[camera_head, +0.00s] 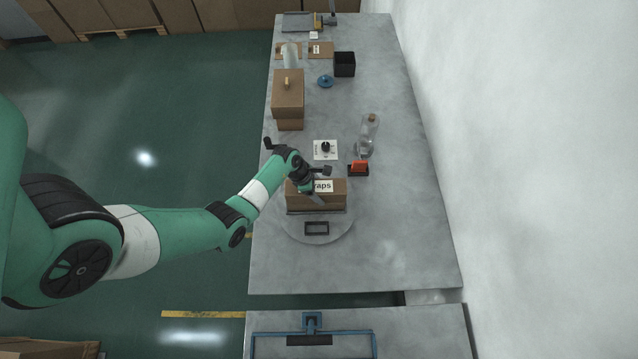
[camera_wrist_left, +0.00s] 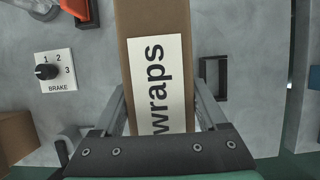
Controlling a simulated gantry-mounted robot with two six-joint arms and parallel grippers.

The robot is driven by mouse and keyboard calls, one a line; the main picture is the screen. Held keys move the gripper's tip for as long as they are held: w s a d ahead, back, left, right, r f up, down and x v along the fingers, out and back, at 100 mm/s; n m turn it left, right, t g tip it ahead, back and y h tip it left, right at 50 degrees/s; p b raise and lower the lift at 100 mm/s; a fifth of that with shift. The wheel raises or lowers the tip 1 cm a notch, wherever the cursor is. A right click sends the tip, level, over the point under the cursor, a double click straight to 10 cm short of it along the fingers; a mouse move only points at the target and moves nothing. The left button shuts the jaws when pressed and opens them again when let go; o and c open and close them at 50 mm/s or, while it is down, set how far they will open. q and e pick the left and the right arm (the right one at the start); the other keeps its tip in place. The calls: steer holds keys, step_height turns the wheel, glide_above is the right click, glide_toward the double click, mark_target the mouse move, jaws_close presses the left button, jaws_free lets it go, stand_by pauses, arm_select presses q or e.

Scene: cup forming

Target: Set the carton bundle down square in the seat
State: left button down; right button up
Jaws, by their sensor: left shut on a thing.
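The carton bundle (camera_head: 300,202) is a long brown box with a white label reading "wraps". My left gripper (camera_head: 316,192) is shut on it from above, and its arm reaches in from the left. In the left wrist view the carton (camera_wrist_left: 138,30) runs up the picture between the two fingers (camera_wrist_left: 163,105). It is over the back part of a round grey plate (camera_head: 345,232); I cannot tell whether it touches. A small dark rectangular frame (camera_head: 317,234) shows on the plate in front of the carton. I cannot make out a seat beneath the carton. My right gripper is out of view.
A brake dial card (camera_head: 325,150), an orange item in a black holder (camera_head: 359,168) and a clear bottle (camera_head: 368,135) stand behind the carton. Stacked brown boxes (camera_head: 288,95) are farther back. The table's front right is clear. A blue frame (camera_head: 345,333) lies on the nearer table.

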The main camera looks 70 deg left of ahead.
arm_select(q)
steer(key=shift+c, duration=0.4)
jaws_free()
steer(key=shift+f, duration=0.1)
steer(key=shift+o, duration=0.4)
steer(key=p+v, duration=0.3)
steer(key=v, duration=0.7)
steer(key=shift+r+p, duration=0.3)
steer(key=shift+p, duration=0.05)
steer(key=shift+s+r, duration=0.2)
steer(key=shift+r, duration=0.25)
